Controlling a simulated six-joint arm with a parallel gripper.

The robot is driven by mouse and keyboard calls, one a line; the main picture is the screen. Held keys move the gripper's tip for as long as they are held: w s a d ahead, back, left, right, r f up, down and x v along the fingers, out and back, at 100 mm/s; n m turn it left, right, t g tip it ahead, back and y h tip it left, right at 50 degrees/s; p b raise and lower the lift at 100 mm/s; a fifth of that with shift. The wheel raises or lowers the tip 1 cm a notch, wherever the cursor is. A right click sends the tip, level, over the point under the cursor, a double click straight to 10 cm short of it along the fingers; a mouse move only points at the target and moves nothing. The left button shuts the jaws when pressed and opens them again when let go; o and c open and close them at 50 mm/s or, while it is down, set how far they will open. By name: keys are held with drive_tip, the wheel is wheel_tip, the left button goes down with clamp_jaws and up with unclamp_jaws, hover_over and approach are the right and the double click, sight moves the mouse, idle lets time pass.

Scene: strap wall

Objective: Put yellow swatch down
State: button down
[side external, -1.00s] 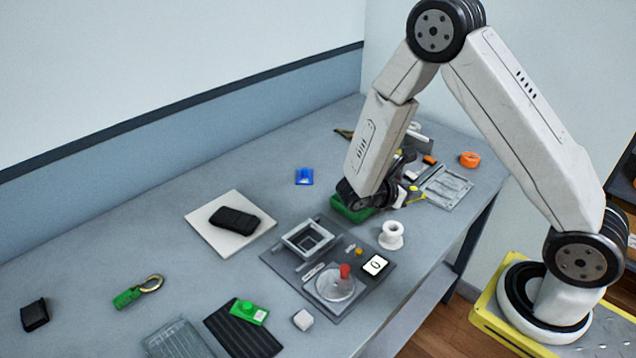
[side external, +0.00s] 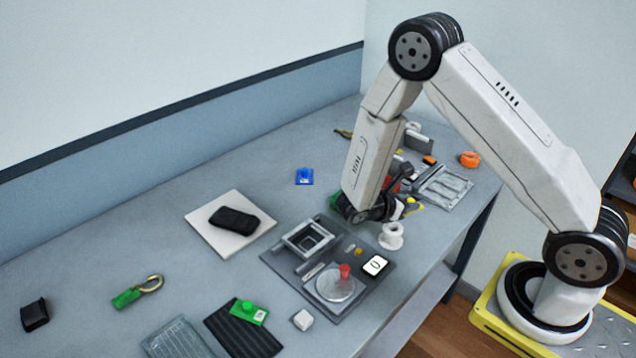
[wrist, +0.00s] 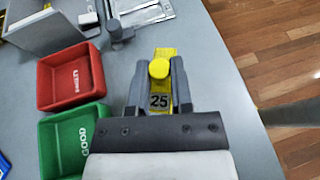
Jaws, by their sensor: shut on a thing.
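The yellow swatch (wrist: 165,58) shows in the wrist view, a flat yellow strip with a round yellow knob and a label reading 25. My gripper (wrist: 160,90) is shut on it, with one grey finger on each side. I cannot tell whether the swatch touches the table.
A red tray (wrist: 70,76) and a green tray marked GOOD (wrist: 72,140) lie left of my gripper. Bare table lies right of my gripper in the wrist view.

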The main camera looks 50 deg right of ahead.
drive_tip(key=shift+f, duration=0.6)
drive_tip(key=c, duration=0.5)
unclamp_jaws()
drive_tip(key=shift+r, duration=0.25)
drive_tip(key=shift+r, duration=0.5)
drive_tip(key=v, duration=1.2)
